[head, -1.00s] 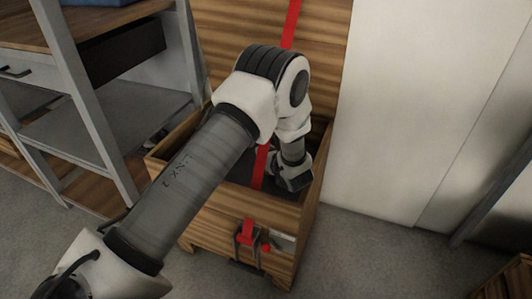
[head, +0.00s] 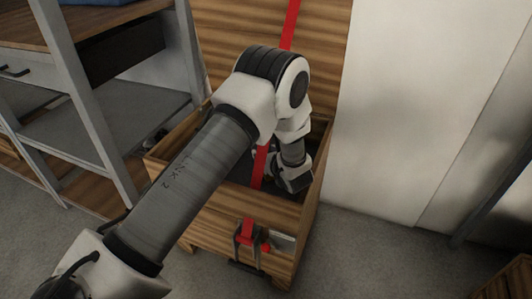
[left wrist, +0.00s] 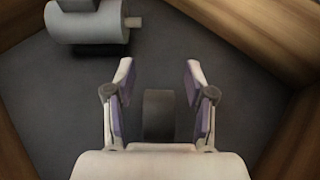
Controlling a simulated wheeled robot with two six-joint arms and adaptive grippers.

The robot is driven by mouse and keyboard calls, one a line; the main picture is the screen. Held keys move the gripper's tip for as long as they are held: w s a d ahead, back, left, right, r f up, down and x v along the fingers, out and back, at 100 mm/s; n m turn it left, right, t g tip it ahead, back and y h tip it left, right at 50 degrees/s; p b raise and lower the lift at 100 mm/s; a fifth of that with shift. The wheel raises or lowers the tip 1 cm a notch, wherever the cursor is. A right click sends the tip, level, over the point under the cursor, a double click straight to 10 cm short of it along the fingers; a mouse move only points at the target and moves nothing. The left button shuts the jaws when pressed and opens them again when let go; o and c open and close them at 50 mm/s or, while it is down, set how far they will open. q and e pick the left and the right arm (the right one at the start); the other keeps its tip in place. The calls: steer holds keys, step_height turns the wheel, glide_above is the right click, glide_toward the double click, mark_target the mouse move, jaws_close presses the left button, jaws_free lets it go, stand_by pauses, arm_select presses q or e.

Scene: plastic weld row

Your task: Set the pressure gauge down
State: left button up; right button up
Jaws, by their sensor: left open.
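My left gripper (left wrist: 160,90) is open inside a wooden crate (head: 250,208), its two fingers apart. A small dark block-like piece (left wrist: 158,115) shows between the fingers, clear of both in the left wrist view; it is likely the pressure gauge, but no dial shows. It appears to be at the crate's dark floor (left wrist: 60,110). In the head view my left gripper (head: 292,180) reaches down at the crate's right side, and the gauge cannot be made out there. My right gripper is not in view.
A grey cylinder with a short stub (left wrist: 90,22) lies in the crate beyond the fingers. The crate walls (left wrist: 270,35) are close around. A red strap (head: 290,25) runs down to a clamp (head: 248,240) on the crate's front. A metal shelf rack (head: 90,110) stands left.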

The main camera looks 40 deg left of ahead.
arm_select(q)
steer(key=v, duration=1.2)
steer(key=shift+r, duration=0.45)
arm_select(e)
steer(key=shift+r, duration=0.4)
